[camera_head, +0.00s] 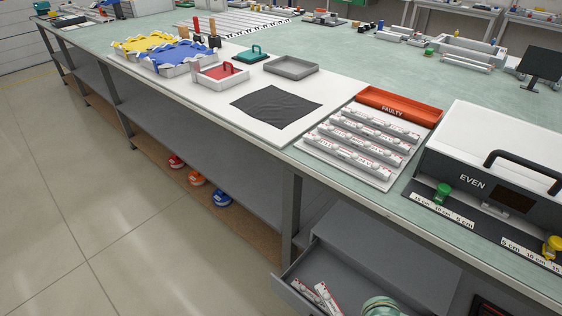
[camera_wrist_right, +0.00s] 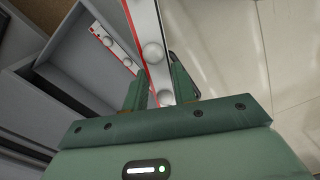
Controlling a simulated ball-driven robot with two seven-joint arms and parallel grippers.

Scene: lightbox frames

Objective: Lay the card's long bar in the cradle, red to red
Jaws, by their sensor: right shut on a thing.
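My right gripper (camera_wrist_right: 160,88) is shut on a white bar (camera_wrist_right: 153,52) with a red edge and round pale domes; the bar runs out of the top of the wrist view. A second white and red bar (camera_wrist_right: 112,48) lies in the open grey drawer. In the head view two bars, one at the left (camera_head: 300,289) and one at the right (camera_head: 326,298), show at the drawer; I cannot tell which is held. A grey lightbox (camera_head: 478,175) marked EVEN stands on the bench with a black ruled strip (camera_head: 425,203) before it. I cannot make out the cradle or card. My left gripper is out of view.
A white rack (camera_head: 386,181) of several bars and an orange FAULTY tray (camera_head: 385,99) stand left of the lightbox. A green knob (camera_head: 443,190) and a yellow knob (camera_head: 552,247) stand on the strip. The drawer's wall (camera_wrist_right: 45,112) is close to the gripper.

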